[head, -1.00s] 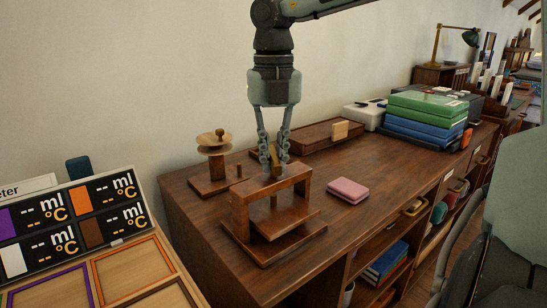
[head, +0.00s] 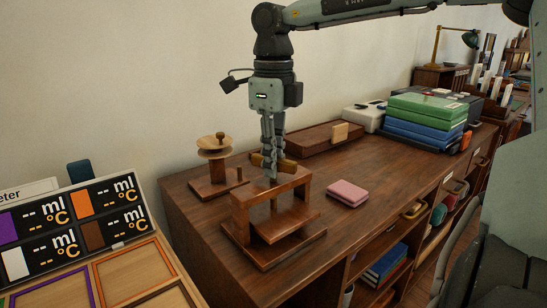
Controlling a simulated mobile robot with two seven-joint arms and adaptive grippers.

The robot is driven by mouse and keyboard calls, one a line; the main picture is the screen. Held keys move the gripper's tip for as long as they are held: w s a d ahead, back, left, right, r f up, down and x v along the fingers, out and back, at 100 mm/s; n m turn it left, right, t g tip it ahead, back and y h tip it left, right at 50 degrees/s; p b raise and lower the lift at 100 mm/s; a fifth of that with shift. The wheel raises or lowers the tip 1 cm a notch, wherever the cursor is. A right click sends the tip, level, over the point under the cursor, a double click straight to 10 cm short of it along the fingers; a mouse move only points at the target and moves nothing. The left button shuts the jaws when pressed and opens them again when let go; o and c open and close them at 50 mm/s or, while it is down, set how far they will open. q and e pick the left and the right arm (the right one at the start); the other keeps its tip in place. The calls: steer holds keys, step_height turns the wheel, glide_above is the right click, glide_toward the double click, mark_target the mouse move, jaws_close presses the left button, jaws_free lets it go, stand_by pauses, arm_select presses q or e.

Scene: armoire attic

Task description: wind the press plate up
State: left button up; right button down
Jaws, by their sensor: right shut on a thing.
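The wooden book press (head: 242,212) stands on the desk, with an upright frame, a top beam and a base. Its press plate (head: 286,222) lies low inside the frame, above the base. A screw (head: 274,204) runs from the beam down to the plate. A brass-coloured handle bar (head: 289,167) sits above the beam, running roughly left to right. My right gripper (head: 272,168) points straight down from above and is shut on the handle; its fingers hide the handle's middle. My left gripper is not in view.
A pink block (head: 347,193) lies right of the press. A wooden stand with round dishes (head: 215,153) is behind left. A long wooden box (head: 318,139) and stacked green and blue cases (head: 425,120) stand further back. A display board (head: 75,225) is at the left.

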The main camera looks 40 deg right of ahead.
steer(key=n, duration=0.3)
steer(key=shift+n+p, duration=0.3)
steer(key=shift+n, duration=0.1)
steer(key=n, duration=0.3)
steer(key=shift+p, duration=0.3)
steer(key=shift+n, duration=1.8)
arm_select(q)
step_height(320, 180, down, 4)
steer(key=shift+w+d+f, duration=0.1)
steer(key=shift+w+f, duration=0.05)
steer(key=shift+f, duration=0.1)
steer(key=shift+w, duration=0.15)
arm_select(e)
steer(key=shift+n, duration=0.3)
steer(key=c, duration=1.5)
jaws_free()
steer(key=shift+c, duration=0.2)
